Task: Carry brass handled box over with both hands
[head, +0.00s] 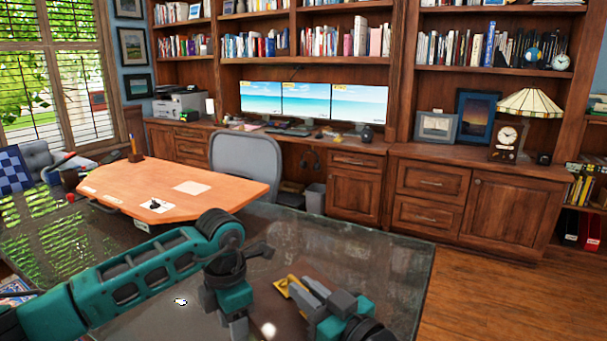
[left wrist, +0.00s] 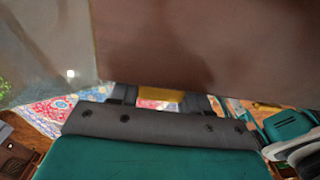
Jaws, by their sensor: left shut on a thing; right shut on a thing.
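The brass handled box fills the top of the left wrist view as a smooth brown surface (left wrist: 200,45). A brass handle (left wrist: 160,96) shows there between the dark fingers of my left gripper (left wrist: 161,99), which is shut on the box's handle. In the head view my left gripper (head: 238,326) points down at the bottom edge, and its fingertips are cut off. My right gripper (head: 310,292) is shut at a brass handle (head: 286,287) on the box's other side. Most of the box is hard to make out in the head view.
A glass-topped table (head: 380,250) lies below my arms, its right part bare. Beyond it stand an orange wood desk (head: 225,192) and a grey chair (head: 247,165). Wood cabinets (head: 435,200) line the back wall. Wood floor (head: 500,290) is clear at right.

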